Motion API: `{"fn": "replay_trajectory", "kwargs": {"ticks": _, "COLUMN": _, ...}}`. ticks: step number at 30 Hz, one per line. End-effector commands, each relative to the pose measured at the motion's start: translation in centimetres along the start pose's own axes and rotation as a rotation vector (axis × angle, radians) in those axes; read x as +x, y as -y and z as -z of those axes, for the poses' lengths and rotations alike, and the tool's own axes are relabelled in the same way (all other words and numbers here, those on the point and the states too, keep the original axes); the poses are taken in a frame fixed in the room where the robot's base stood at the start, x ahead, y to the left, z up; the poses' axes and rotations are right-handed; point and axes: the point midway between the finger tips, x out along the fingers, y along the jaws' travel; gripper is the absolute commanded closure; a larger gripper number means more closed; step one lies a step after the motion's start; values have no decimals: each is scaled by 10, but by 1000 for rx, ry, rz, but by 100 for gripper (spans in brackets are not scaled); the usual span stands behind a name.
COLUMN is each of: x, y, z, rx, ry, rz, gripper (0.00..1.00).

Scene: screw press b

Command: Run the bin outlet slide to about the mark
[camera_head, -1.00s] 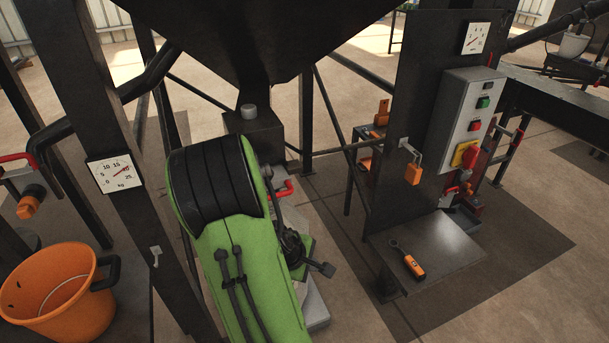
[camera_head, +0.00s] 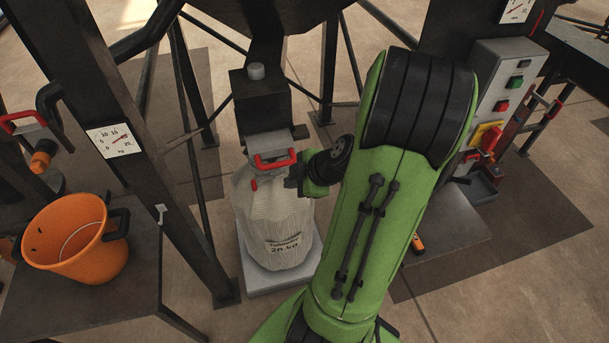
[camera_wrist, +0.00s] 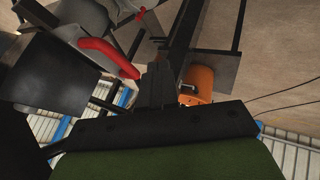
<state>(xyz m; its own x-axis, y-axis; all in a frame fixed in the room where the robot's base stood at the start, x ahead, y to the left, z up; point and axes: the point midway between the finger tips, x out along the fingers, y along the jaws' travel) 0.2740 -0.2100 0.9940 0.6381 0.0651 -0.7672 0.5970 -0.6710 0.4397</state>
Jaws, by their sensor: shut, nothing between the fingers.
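The bin outlet (camera_head: 258,97) is a dark box under the black hopper (camera_head: 270,15), with a pale round cap on top. A small dark piece sticks out at its lower right; I cannot tell whether this is the slide, and I make out no mark. Below is a grey clamp with a red handle (camera_head: 276,160), over a white woven bag (camera_head: 272,228). My gripper (camera_head: 292,184) is shut and empty, just right of the bag's neck and below the handle; contact is unclear. In the wrist view the fingers (camera_wrist: 157,85) point toward the red handle's (camera_wrist: 105,55) right side.
A dial in kg (camera_head: 115,140) is on the left post. An orange bucket (camera_head: 75,238) stands on a table at left. A grey control box (camera_head: 503,88) is at right, behind my arm. Dark frame legs and braces surround the outlet.

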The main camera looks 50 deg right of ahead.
Motion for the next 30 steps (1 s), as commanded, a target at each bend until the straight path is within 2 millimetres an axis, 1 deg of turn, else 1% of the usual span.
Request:
{"fn": "replay_trajectory", "kwargs": {"ticks": 1, "x": 13, "y": 2, "z": 0, "rx": -1, "ry": -5, "rz": 6, "gripper": 100}}
{"fn": "replay_trajectory", "kwargs": {"ticks": 3, "x": 29, "y": 2, "z": 0, "rx": 0, "ry": -5, "rz": 5, "gripper": 100}}
{"fn": "replay_trajectory", "kwargs": {"ticks": 4, "x": 31, "y": -3, "z": 1, "rx": -2, "ry": -3, "rz": 2, "gripper": 100}}
{"fn": "replay_trajectory", "kwargs": {"ticks": 6, "x": 32, "y": -18, "z": 3, "rx": -4, "ry": -1, "rz": -2, "gripper": 100}}
{"fn": "replay_trajectory", "kwargs": {"ticks": 10, "x": 38, "y": -33, "z": 4, "rx": -1, "ry": 0, "rz": -1, "gripper": 100}}
{"fn": "replay_trajectory", "kwargs": {"ticks": 13, "x": 40, "y": -37, "z": 4, "rx": 1, "ry": 1, "rz": 0, "gripper": 100}}
{"fn": "replay_trajectory", "kwargs": {"ticks": 23, "x": 41, "y": -39, "z": 3, "rx": 1, "ry": 1, "rz": 0, "gripper": 100}}
{"fn": "replay_trajectory", "kwargs": {"ticks": 26, "x": 49, "y": -50, "z": 2, "rx": -2, "ry": 0, "rz": -1, "gripper": 100}}
{"fn": "replay_trajectory", "kwargs": {"ticks": 30, "x": 63, "y": -74, "z": 2, "rx": -4, "ry": 1, "rz": -3, "gripper": 100}}
